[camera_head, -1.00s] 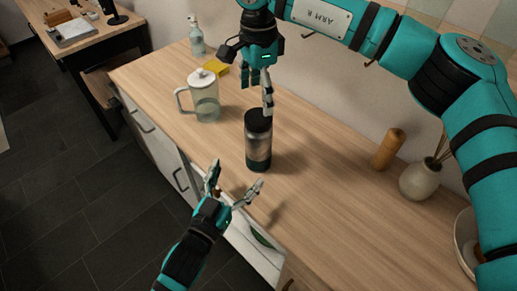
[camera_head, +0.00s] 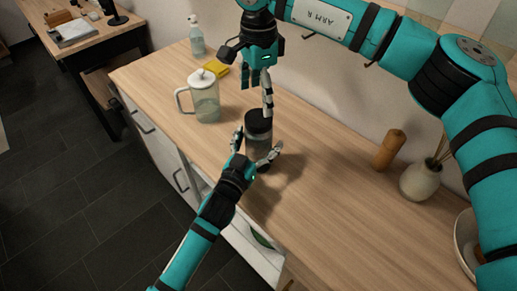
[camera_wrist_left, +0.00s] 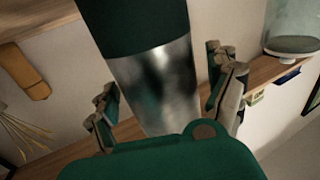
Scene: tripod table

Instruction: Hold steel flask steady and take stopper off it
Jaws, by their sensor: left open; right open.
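The steel flask (camera_head: 257,142) stands upright on the wooden counter, with a dark stopper (camera_head: 258,119) on top. In the left wrist view the flask's steel body (camera_wrist_left: 157,85) rises between the fingers, with a dark green band beside the steel. My left gripper (camera_head: 257,146) is open, with one finger on each side of the flask; whether they touch it I cannot tell. In the left wrist view my left gripper (camera_wrist_left: 168,100) shows its fingers spread around the body. My right gripper (camera_head: 257,98) points down just above the stopper, open and empty.
A glass pitcher (camera_head: 205,98) with a white lid stands left of the flask. A yellow sponge (camera_head: 216,68) and a spray bottle (camera_head: 196,36) are behind it. A wooden mill (camera_head: 388,149) and a vase (camera_head: 419,181) stand to the right. The counter between is clear.

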